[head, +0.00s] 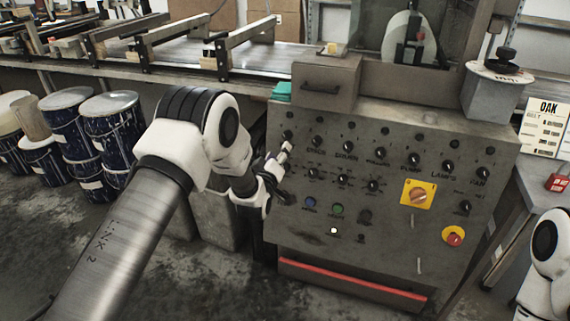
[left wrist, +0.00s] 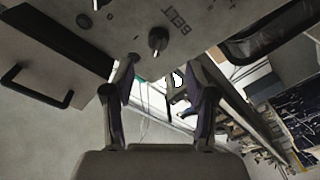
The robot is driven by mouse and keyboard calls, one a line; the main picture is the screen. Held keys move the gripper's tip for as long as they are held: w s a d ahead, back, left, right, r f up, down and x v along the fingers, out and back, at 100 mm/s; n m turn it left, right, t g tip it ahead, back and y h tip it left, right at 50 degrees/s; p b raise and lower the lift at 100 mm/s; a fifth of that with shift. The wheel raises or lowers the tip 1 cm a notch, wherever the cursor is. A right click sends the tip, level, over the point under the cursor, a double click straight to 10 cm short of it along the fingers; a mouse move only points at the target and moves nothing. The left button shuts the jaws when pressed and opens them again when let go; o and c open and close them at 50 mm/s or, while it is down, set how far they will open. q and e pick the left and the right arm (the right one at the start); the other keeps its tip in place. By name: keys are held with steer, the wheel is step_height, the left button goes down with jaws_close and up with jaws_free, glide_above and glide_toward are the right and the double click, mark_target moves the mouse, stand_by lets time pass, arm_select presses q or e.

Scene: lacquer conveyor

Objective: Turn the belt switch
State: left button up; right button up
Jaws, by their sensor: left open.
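The belt switch is a black rotary knob (head: 289,135) at the upper left of the grey control panel (head: 300,240). In the left wrist view the knob (left wrist: 158,38) sits beside the printed word BELT. My left gripper (head: 284,158) is at the panel's left edge, just below the knob in the head view. In the left wrist view its two fingers (left wrist: 163,62) are apart, with nothing between them, and the knob lies just beyond the fingertips. Whether a fingertip touches the panel cannot be told. My right gripper is out of view.
The panel carries several similar knobs (head: 413,160), a yellow-backed rotary switch (head: 418,194), a red stop button (head: 453,236) and small push buttons. A box with a handle (head: 325,83) stands above it. Paint drums (head: 110,118) stand at left. A conveyor (head: 190,62) runs behind.

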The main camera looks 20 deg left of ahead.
mark_target(285, 138)
arm_select(q)
steer(key=w, duration=0.7)
steer(key=shift+w+a+r, duration=0.2)
steer(key=shift+w+a, duration=0.15)
steer(key=shift+a, duration=0.05)
jaws_close()
